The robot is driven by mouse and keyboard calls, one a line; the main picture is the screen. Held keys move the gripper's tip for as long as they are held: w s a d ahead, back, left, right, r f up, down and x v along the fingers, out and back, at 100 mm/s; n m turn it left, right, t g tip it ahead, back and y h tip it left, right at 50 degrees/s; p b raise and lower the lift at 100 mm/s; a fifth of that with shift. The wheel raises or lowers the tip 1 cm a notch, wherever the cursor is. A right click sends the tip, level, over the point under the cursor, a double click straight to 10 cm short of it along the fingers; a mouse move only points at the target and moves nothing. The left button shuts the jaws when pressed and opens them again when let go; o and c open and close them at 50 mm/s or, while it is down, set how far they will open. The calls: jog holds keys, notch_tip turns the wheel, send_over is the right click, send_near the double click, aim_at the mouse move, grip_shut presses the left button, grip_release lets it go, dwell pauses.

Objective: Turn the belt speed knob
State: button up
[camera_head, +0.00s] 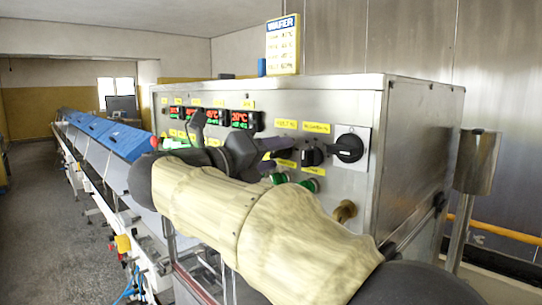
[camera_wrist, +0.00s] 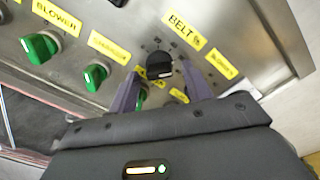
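The belt speed knob (camera_wrist: 159,65) is a black round knob with a dial scale, near the yellow "BELT %" label (camera_wrist: 184,31) in the wrist view. My gripper (camera_wrist: 161,80) is open, with one purple-grey finger to the left and one to the right of the knob. I cannot tell whether either finger touches it. In the head view my gripper (camera_head: 291,156) reaches the panel front from the left, and a black knob (camera_head: 313,156) shows just past the fingertips; it appears to be the same one. My wrist hides part of the panel.
Green knobs (camera_wrist: 95,76) sit left of the belt knob. A larger black rotary switch (camera_head: 349,148) is at the panel's right, above a brass-coloured fitting (camera_head: 344,211). Red and green displays (camera_head: 241,119) line the upper panel. A blue-covered conveyor (camera_head: 100,132) runs away left.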

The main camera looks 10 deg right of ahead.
jog(key=shift+d, duration=0.1)
jog(key=b+v, duration=0.4)
jog(key=v, duration=1.3)
jog(key=shift+s+a, duration=0.1)
jog(key=shift+a, duration=0.15)
jog(key=shift+f, duration=0.1)
dwell(0.3)
